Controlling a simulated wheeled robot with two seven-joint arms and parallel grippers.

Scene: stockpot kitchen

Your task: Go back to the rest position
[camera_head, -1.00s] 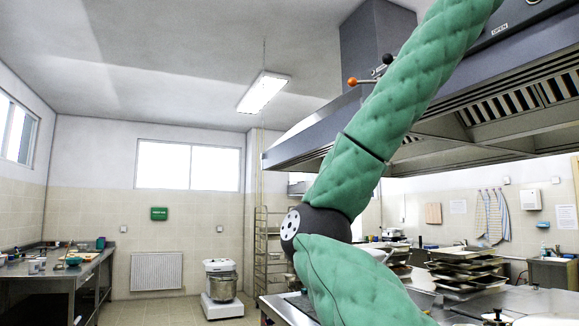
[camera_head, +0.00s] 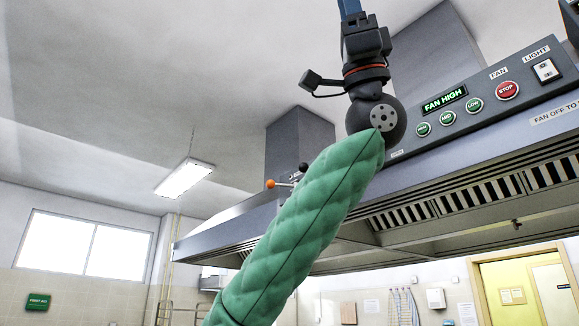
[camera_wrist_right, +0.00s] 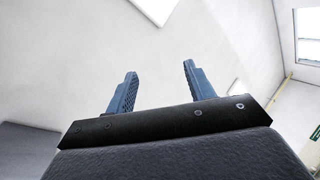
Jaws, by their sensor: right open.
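My right arm, in a green quilted sleeve, rises through the middle of the head view. Its wrist is in front of the hood's control panel. My right gripper (camera_wrist_right: 158,85) is open and empty in the right wrist view, its two blue fingers apart and pointing up at the pale ceiling. In the head view only a blue part of the right gripper shows at the top edge; its fingertips are out of the frame. My left gripper is not in view.
The extractor hood (camera_head: 430,205) fills the right side, close behind my arm. Its panel (camera_head: 470,105) has a lit FAN HIGH display (camera_head: 444,100), green buttons and a red STOP button (camera_head: 507,90).

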